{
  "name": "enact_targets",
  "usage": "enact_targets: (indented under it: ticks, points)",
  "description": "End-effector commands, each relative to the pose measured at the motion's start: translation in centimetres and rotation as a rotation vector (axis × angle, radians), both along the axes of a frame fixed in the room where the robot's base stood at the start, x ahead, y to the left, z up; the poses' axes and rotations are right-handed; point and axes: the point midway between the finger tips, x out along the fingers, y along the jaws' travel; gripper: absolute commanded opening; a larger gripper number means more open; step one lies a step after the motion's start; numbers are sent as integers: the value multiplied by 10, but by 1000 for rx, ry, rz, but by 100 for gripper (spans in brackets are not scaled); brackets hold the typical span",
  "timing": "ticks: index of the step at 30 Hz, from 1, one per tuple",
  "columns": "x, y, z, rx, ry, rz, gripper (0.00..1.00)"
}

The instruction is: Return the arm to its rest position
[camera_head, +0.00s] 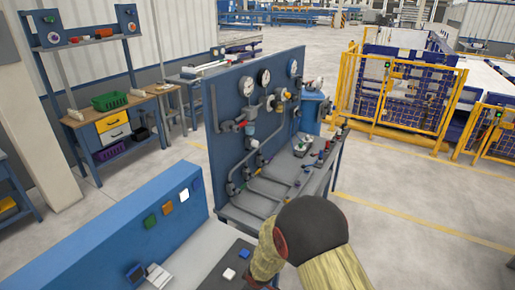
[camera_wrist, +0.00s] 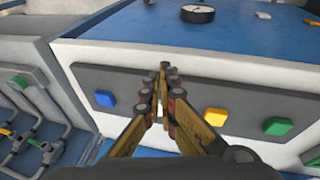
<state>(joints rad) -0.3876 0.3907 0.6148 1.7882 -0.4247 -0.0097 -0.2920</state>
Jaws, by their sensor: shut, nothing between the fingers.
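My gripper (camera_wrist: 164,72) shows in the wrist view with its two tan and dark fingers brought together at the tips. It is shut and holds nothing. It is in front of a dark strip with coloured blocks, and I cannot tell how far apart they are. In the head view my arm, with a dark round joint and tan links, rises at the bottom, right of centre. My gripper cannot be made out there. A blue pipe panel (camera_head: 232,105) with gauges and grey pipes (camera_head: 262,192) stands behind the arm. Grey pipes also show at the left of the wrist view (camera_wrist: 38,120).
A low blue panel (camera_head: 110,225) with coloured blocks stands at front left. A workbench (camera_head: 110,112) with a green crate (camera_head: 109,101) is at far left. Yellow fencing (camera_head: 400,100) stands at back right. The floor at right is clear.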

Motion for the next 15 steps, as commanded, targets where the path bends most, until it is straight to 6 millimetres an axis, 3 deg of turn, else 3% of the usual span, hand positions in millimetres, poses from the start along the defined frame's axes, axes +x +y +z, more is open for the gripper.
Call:
enact_targets:
  ticks: [6, 15]
  points:
    - [-47, -67, 71, -73, 133, -297, 0]
    - [-116, -128, 162, -67, 224, -610, 0]
